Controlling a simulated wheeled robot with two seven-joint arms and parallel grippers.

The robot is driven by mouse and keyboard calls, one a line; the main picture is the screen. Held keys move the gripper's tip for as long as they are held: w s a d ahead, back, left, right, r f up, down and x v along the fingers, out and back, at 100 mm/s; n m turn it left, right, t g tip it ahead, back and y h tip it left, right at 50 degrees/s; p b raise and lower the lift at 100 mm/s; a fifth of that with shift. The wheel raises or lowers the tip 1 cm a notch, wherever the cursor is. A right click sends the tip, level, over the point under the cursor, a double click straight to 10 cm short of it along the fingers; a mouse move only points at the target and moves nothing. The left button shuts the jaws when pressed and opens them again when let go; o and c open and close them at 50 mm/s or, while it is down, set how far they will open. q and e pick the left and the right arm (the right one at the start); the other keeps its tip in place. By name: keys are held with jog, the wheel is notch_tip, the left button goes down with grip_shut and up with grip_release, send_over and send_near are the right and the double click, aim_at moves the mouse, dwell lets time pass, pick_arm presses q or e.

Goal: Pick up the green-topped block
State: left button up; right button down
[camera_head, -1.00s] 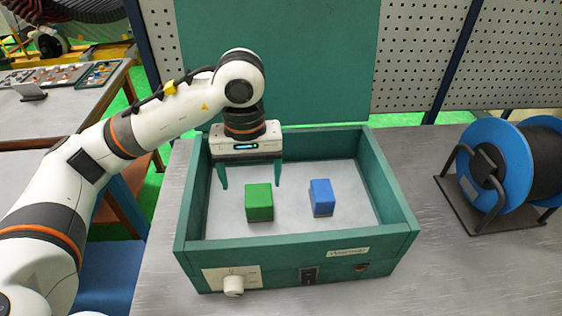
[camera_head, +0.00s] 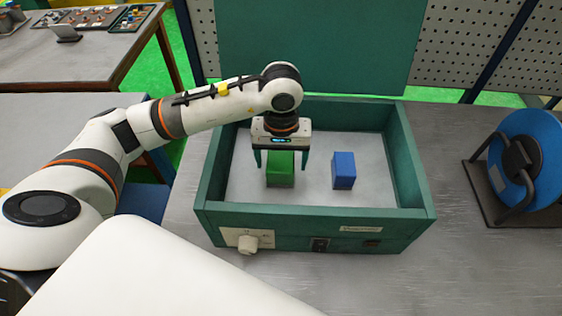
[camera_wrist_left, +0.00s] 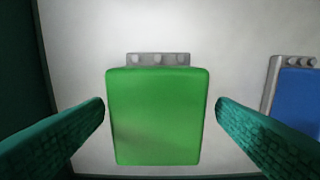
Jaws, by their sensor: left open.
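The green-topped block (camera_head: 281,174) stands on the light floor of a green-walled box (camera_head: 315,215), left of a blue-topped block (camera_head: 344,171). My left gripper (camera_head: 281,166) is open above the green-topped block, with one finger to each side of it. In the left wrist view the green top (camera_wrist_left: 156,115) lies between the two fingers, with a visible gap on each side. A grey studded edge shows behind the top. The blue-topped block (camera_wrist_left: 298,98) is cut off at the right of that view. My right gripper is not in view.
The box walls stand close around the blocks; the left wall (camera_head: 218,163) is nearest my gripper. A blue cable reel (camera_head: 518,160) stands on the grey table at the right. A green panel (camera_head: 310,48) rises behind the box.

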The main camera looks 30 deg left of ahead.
pick_arm(q)
jog(key=shift+f, duration=1.25)
jog(key=shift+a, duration=0.1)
jog(key=c, duration=1.3)
